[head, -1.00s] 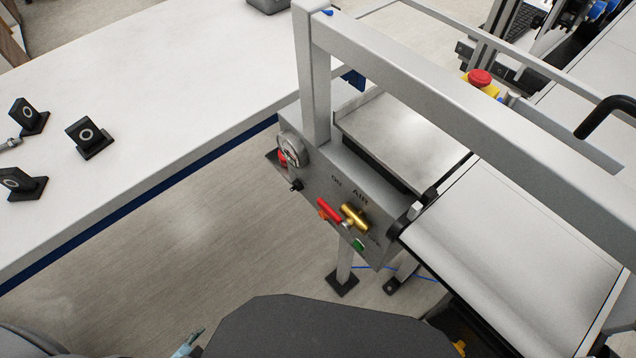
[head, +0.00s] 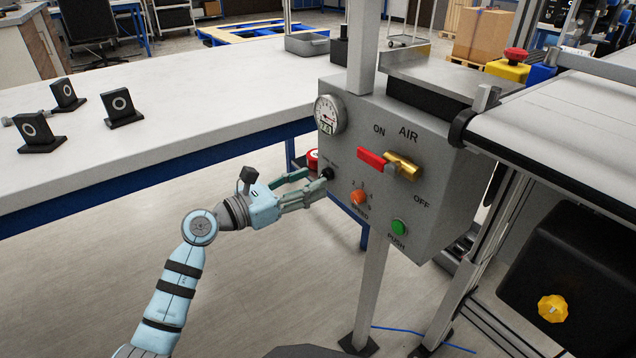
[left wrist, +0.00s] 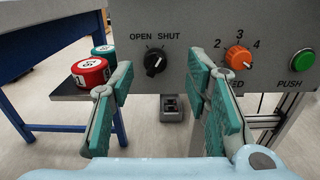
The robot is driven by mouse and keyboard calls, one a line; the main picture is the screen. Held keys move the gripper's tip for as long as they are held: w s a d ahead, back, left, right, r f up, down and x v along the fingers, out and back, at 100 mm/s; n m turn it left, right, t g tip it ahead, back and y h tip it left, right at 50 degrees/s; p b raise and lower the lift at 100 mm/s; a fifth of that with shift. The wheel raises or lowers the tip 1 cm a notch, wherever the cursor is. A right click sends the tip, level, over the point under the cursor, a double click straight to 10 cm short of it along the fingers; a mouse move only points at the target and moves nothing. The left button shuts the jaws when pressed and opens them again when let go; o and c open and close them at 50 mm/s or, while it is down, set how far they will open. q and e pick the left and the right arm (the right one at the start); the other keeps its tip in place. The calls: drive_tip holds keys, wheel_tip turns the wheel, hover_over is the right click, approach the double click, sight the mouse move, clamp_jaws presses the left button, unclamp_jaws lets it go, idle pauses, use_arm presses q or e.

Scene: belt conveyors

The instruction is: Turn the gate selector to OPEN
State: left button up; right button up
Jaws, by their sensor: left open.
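The gate selector is a small black knob (left wrist: 155,62) under the words OPEN and SHUT in the left wrist view. Its white mark appears to lean up and right, toward SHUT. In the head view the selector (head: 327,173) sits low on the left side of the grey control panel (head: 440,190). My left gripper (head: 314,181) is open and faces the panel, with its fingertips close to the knob. In the left wrist view the knob shows between the two green fingers (left wrist: 162,76). I cannot tell whether they touch it. My right gripper is out of view.
The panel also carries a gauge (head: 329,115), a red and brass AIR valve (head: 390,163), an orange dial (head: 359,197) and a green button (head: 399,227). A white table (head: 200,120) is at left. A red can (left wrist: 90,71) stands on a small shelf left of the fingers.

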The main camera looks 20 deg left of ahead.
sight(325, 175)
use_arm(q)
drive_tip(key=x, duration=0.3)
drive_tip(key=shift+w+f, duration=0.3)
drive_tip(key=shift+w, duration=0.15)
clamp_jaws()
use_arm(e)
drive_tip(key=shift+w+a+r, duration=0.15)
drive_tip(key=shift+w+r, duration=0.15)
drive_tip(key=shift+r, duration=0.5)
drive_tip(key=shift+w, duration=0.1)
